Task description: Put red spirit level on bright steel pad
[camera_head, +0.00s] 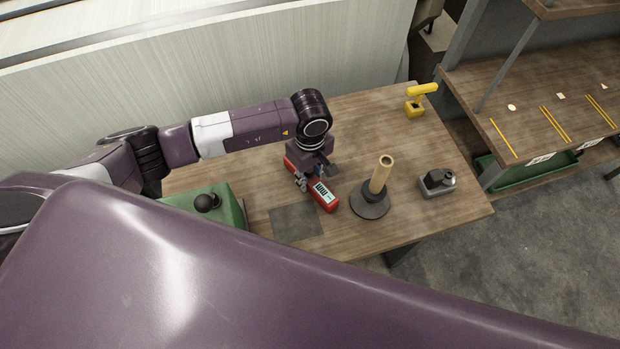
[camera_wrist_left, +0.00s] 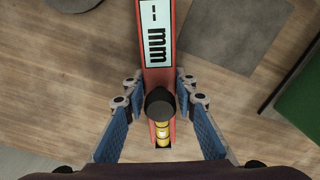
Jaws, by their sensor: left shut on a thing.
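The red spirit level (camera_head: 328,201) with a pale display is in my left gripper (camera_head: 315,184), over the wooden table. In the left wrist view the level (camera_wrist_left: 158,75) runs lengthwise between the two blue-sided fingers of the gripper (camera_wrist_left: 159,92), which are shut on its sides. Its height above the table is hard to tell. A flat grey square pad, the steel pad (camera_head: 296,222), lies bare on the table just left of and nearer than the level. The pad also shows at the upper right of the left wrist view (camera_wrist_left: 235,32). My right gripper is not in view.
A dark round base with an upright tan post (camera_head: 380,177) stands close right of the level. A green case with a black knob (camera_head: 225,203) is left of the pad. A grey-black device (camera_head: 437,182) and a yellow tool (camera_head: 418,100) stand farther right and back.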

